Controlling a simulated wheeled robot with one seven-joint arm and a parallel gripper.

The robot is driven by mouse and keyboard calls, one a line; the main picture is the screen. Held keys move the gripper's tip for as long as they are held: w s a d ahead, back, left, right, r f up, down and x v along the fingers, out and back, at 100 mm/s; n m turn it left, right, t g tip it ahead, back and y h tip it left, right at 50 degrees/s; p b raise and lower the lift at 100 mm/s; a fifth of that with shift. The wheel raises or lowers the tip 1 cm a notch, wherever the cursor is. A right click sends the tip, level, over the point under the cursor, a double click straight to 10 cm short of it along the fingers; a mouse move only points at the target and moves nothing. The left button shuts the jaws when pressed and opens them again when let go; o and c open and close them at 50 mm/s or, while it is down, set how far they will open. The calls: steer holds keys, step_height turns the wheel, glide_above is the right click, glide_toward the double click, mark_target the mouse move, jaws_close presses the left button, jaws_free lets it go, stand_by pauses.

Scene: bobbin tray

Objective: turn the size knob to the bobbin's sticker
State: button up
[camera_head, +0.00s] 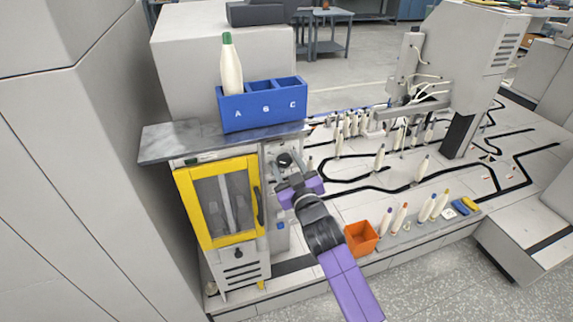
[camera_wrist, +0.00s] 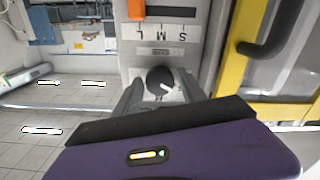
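The size knob (camera_wrist: 160,80) is a round black dial with a white pointer mark on a grey panel. In the wrist view, the pointer aims to the lower right. Upside-down letters S, M and L (camera_wrist: 160,36) stand on the panel above it in that view. My gripper (camera_wrist: 160,92) has its fingers apart, one on each side of the knob; I cannot tell whether they touch it. In the head view, my gripper (camera_head: 288,172) is at the panel right of the yellow door. A white bobbin (camera_head: 231,68) with a green top stands upright in compartment A; no sticker is readable.
The blue tray (camera_head: 262,117), marked with letters, sits on a metal shelf (camera_head: 170,143) above the panel. The yellow-framed door (camera_head: 213,240) with its handle is close beside my gripper. An orange box (camera_head: 361,238) and several bobbins stand on the right.

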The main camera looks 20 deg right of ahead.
jaws_close()
